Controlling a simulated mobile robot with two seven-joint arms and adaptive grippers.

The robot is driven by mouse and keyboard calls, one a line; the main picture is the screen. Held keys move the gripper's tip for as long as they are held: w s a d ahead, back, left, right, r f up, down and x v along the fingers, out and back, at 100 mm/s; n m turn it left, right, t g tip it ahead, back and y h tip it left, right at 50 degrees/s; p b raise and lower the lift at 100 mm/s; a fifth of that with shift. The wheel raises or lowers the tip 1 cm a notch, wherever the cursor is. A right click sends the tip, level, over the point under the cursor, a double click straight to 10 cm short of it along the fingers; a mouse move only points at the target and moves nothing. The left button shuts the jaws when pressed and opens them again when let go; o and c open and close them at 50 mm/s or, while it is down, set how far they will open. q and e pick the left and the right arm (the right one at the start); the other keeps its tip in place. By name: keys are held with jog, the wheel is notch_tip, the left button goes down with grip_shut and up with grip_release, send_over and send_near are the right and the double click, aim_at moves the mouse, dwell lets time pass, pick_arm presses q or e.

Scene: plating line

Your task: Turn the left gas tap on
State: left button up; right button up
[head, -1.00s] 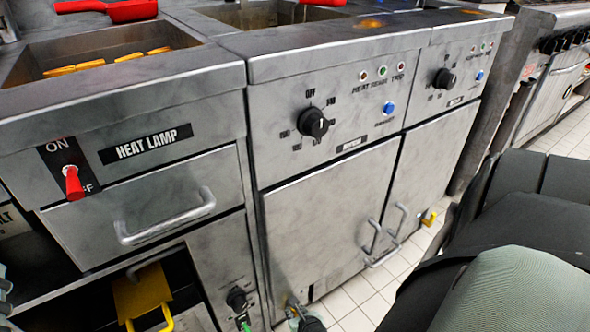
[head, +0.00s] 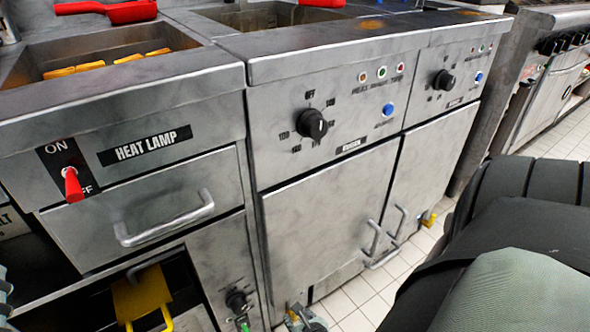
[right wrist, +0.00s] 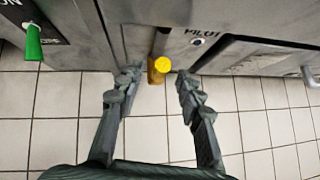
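The left gas tap shows in the right wrist view as a yellow handle (right wrist: 160,65) low on the fryer front, left of the PILOT label. My right gripper (right wrist: 157,77) is open, with one ribbed finger on each side of the handle and a gap to both. In the head view the gripper (head: 306,317) shows at the bottom edge and mostly hides this tap. Another yellow tap (head: 429,218) sits farther right, under the second fryer. A grey-green part at the left edge (head: 4,287) seems to be my left gripper; its fingers cannot be made out.
The fryer door (head: 330,215) and its handles (head: 372,238) are above and right of my right gripper. A green-handled switch (right wrist: 33,40) is to its left. A heat lamp switch (head: 72,182) is at the left. Tiled floor (head: 360,300) is free in front.

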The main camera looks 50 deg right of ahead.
jog(key=v, duration=0.4)
jog(key=shift+s+f, duration=0.1)
dwell(0.5)
